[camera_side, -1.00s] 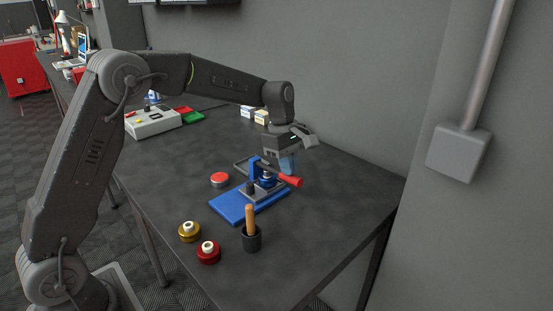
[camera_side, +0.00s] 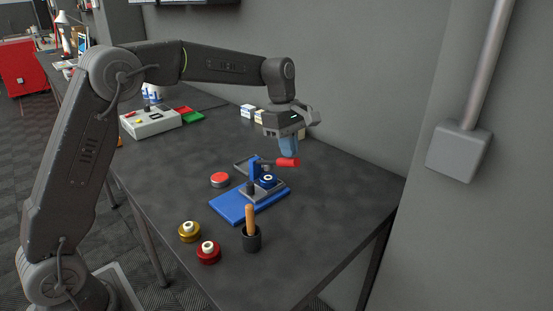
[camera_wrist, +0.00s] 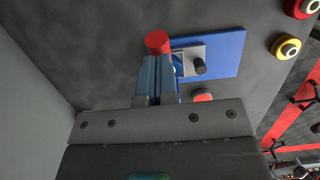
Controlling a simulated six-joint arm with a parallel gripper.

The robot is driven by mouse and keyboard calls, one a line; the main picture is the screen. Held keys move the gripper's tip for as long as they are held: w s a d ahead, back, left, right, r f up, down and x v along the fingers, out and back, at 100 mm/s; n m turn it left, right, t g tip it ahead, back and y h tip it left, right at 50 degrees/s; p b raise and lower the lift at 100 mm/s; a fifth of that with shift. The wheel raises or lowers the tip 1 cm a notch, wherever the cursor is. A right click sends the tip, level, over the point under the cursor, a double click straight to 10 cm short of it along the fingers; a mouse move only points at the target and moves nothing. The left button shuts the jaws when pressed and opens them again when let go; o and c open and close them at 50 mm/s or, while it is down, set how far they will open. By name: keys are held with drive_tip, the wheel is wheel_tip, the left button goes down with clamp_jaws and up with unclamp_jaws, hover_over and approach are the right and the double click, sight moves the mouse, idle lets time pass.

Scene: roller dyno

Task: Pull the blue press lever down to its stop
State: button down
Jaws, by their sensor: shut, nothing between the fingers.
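The blue press (camera_side: 257,168) stands on a blue base plate (camera_side: 233,208) on the dark table. Its lever has a red grip (camera_side: 288,162), which points right and is about level. In the wrist view the red grip (camera_wrist: 158,42) shows end-on just beyond my fingertips, with the base plate (camera_wrist: 225,50) to its right. My gripper (camera_side: 289,153) is shut and empty, its blue fingers pointing down at the grip from above. The fingertips look very close to the grip or touching it; I cannot tell which. The wrist view also shows the shut fingers (camera_wrist: 158,62).
A black cup with a wooden-handled tool (camera_side: 251,235), a red round part (camera_side: 208,252) and a gold one (camera_side: 189,231) stand in front. A red button (camera_side: 220,179) is left of the press. A control box (camera_side: 152,122) stands behind left. The right tabletop is clear.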

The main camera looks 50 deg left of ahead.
drive_tip(key=shift+r, duration=2.55)
drive_tip(key=shift+s+r, duration=0.15)
drive_tip(key=s+d+r+m+t+y, duration=0.1)
drive_tip(key=s+r+m+t, duration=0.25)
drive_tip(key=s+m, duration=0.9)
drive_tip(key=s+f+m+t, duration=0.1)
drive_tip(key=s+f+m, duration=0.1)
drive_tip(key=s, duration=0.6)
drive_tip(key=s+f+m+t+y, duration=0.1)
drive_tip(key=s+f+m, duration=0.2)
drive_tip(key=s, duration=0.6)
drive_tip(key=shift+f, duration=0.5)
